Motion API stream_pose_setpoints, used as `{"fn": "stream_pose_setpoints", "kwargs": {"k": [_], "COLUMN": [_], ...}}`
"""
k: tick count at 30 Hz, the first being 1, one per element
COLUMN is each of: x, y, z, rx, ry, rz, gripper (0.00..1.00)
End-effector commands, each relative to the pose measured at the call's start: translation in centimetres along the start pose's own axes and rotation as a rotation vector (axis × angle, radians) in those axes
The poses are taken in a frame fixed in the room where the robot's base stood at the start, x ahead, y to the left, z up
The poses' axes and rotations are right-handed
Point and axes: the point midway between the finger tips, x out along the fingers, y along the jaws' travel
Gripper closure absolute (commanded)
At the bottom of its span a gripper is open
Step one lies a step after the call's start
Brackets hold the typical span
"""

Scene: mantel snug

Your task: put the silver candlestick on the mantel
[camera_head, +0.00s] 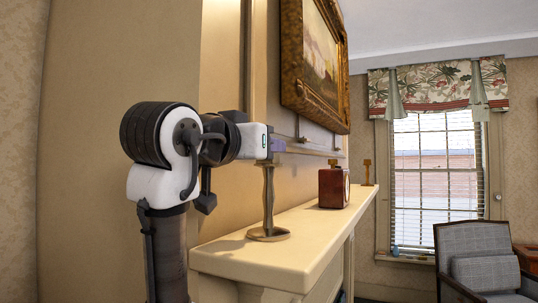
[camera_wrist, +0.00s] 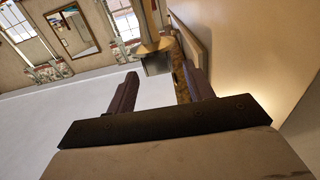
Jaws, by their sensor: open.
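A candlestick (camera_head: 268,204) with a slim stem and round foot stands upright on the near end of the cream mantel (camera_head: 312,234). It looks bronze-grey in this light. My gripper (camera_head: 277,146) is at the height of its top, and the jaws are open. In the wrist view, the candlestick's dark top and brass-toned disc (camera_wrist: 153,46) appear upside down, in the gap between my two open fingers (camera_wrist: 160,72). Neither finger visibly presses on it. The exact distance from the fingertips to the candlestick is hard to tell.
A dark red box-shaped clock (camera_head: 334,188) and a second, wooden-looking candlestick (camera_head: 367,172) stand farther along the mantel. A gilt-framed painting (camera_head: 316,60) hangs close above. The mantel between the near candlestick and the clock is clear. A grey armchair (camera_head: 482,262) stands at right.

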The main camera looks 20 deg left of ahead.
Motion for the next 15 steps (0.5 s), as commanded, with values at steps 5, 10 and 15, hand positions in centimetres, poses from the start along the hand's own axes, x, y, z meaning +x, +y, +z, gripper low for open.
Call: {"fn": "stream_pose_setpoints", "kwargs": {"k": [5, 10, 15], "x": [-3.9, -6.1, -6.9], "y": [0.0, 0.0, 0.0], "z": [0.2, 0.1, 0.1], "rx": [0.003, 0.001, 0.000], "ry": [0.002, 0.001, -0.001], "rz": [-0.001, -0.001, 0.000], "gripper": [0.48, 0.48, 0.48]}}
